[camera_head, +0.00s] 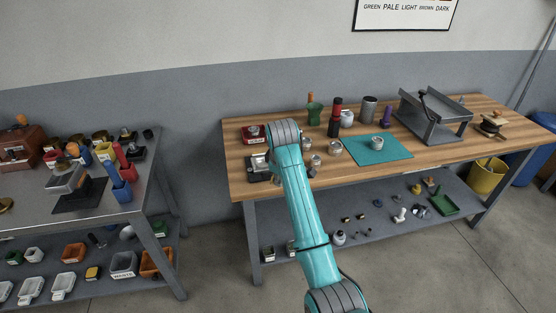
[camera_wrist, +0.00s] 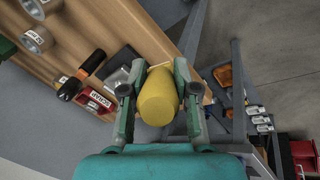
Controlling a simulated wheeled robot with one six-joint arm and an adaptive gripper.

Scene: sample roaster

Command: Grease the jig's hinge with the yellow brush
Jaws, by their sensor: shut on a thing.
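My gripper (camera_wrist: 159,76) has its two fingers closed on either side of a rounded yellow object (camera_wrist: 158,100) in the wrist view. It looks like the yellow brush seen end-on; its bristles are hidden. It is over the wooden bench (camera_wrist: 150,38) near one end. In the head view my arm hides the gripper and the brush. A grey metal frame with a tilted plate (camera_head: 432,113) stands at the right of the bench and may be the jig. Its hinge is too small to make out.
A teal mat (camera_head: 360,150) with a small grey container lies left of the frame. A green pot (camera_head: 314,115), a red-topped black grinder (camera_head: 335,120) and several small cups stand near my arm. A red box (camera_head: 253,133) sits at the bench's left. A metal table (camera_head: 150,195) stands farther left.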

